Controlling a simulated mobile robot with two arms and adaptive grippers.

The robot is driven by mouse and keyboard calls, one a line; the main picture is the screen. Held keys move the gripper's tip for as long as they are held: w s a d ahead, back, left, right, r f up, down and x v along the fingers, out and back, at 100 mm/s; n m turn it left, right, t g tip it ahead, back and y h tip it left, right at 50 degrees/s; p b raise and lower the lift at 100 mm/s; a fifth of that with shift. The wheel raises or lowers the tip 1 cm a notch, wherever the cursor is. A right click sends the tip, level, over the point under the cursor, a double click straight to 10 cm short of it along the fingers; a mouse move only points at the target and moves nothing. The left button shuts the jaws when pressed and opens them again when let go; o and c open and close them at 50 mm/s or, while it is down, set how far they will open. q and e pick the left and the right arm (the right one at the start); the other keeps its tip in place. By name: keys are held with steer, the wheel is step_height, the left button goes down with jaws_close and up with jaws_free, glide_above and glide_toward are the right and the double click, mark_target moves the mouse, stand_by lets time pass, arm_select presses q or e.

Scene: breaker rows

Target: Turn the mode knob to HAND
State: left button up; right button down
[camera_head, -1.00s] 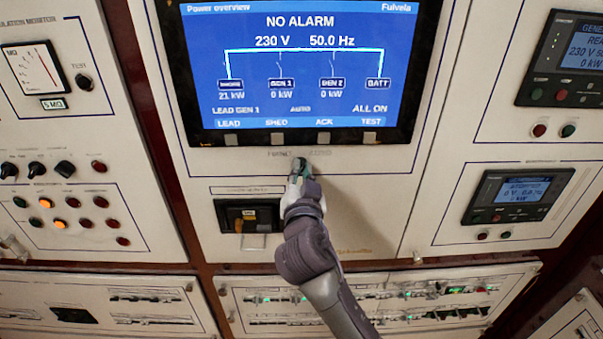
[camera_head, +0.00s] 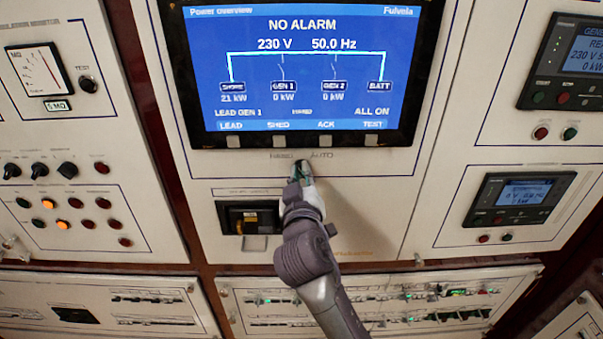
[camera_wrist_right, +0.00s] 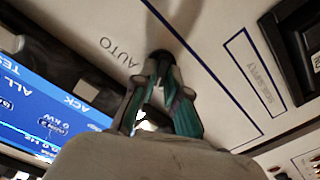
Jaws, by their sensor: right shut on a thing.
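The mode knob (camera_wrist_right: 160,57) is a small dark knob on the pale panel below the big screen. My right gripper (camera_head: 300,172) is shut on it, with the fingers mostly hiding it in the head view. In the wrist view, the green-padded fingers of the right gripper (camera_wrist_right: 161,80) close around the knob. The AUTO label (camera_head: 321,156) is above right of the knob, and a blurred label (camera_head: 281,157) is above left. The knob's pointer is hidden. The screen's mode word (camera_head: 302,112) is blurred and looks like HAND. My left gripper is not in view.
The big blue screen (camera_head: 305,65) reads NO ALARM, with a row of grey buttons under it. A black switch unit (camera_head: 247,217) sits left of my right arm. Breaker rows (camera_head: 370,305) lie below. Other knobs and lamps (camera_head: 70,205) are on the left panel.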

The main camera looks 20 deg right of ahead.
steer(key=shift+n, duration=0.7)
steer(key=c, duration=1.2)
jaws_free()
steer(key=v, duration=1.2)
